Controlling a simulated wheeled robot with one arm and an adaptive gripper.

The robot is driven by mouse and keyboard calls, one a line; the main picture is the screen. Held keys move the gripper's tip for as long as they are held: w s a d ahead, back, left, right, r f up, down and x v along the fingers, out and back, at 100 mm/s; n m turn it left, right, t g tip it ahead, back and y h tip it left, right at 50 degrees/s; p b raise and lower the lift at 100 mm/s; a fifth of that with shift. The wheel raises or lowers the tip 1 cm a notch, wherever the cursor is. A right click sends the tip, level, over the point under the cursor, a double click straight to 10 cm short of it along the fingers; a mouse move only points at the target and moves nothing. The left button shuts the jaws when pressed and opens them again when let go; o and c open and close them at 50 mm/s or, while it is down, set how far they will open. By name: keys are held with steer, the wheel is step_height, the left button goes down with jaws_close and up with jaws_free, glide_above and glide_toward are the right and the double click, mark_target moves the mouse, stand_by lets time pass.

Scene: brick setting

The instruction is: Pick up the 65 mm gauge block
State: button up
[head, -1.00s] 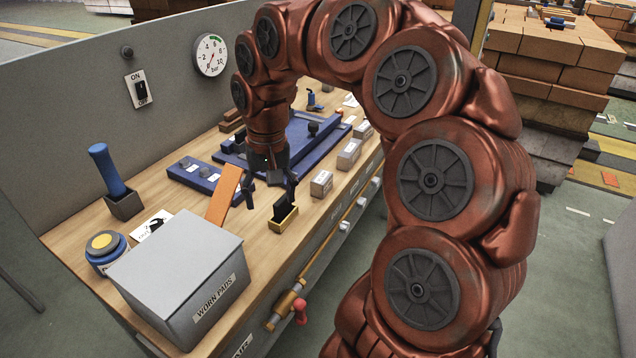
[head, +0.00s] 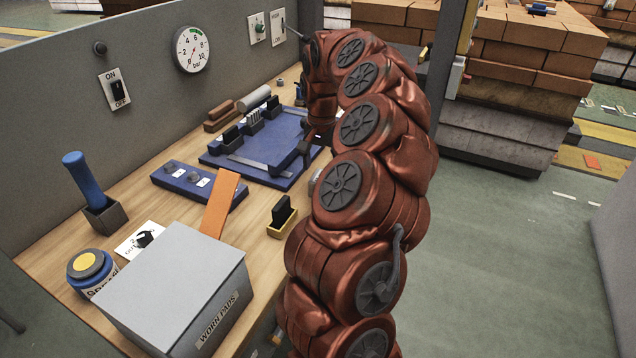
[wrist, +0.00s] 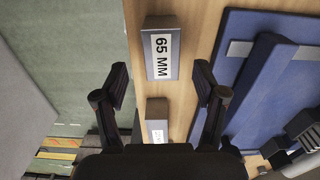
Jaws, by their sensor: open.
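The 65 mm gauge block (wrist: 161,55) is a grey block with a white "65 MM" label. In the wrist view it lies on the wooden bench top near the edge, ahead of my gripper (wrist: 160,85) and roughly in line with the gap between its fingers. The fingers are apart and nothing is between their tips. A second labelled block (wrist: 157,120) lies closer to the palm, its label too small to read. In the head view my arm hides the gauge block and most of the gripper.
The blue fixture plate (head: 255,160) with upright dark pieces lies beside the block row; it also shows in the wrist view (wrist: 265,85). A yellow holder (head: 283,228), an orange bar (head: 220,203) and a grey WORN PADS box (head: 180,280) stand nearer. Open floor lies beyond the bench edge.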

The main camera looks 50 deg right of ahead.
steer(key=shift+w+f+p, duration=0.1)
steer(key=shift+f+p, duration=0.6)
steer(key=shift+f, duration=1.85)
jaws_close()
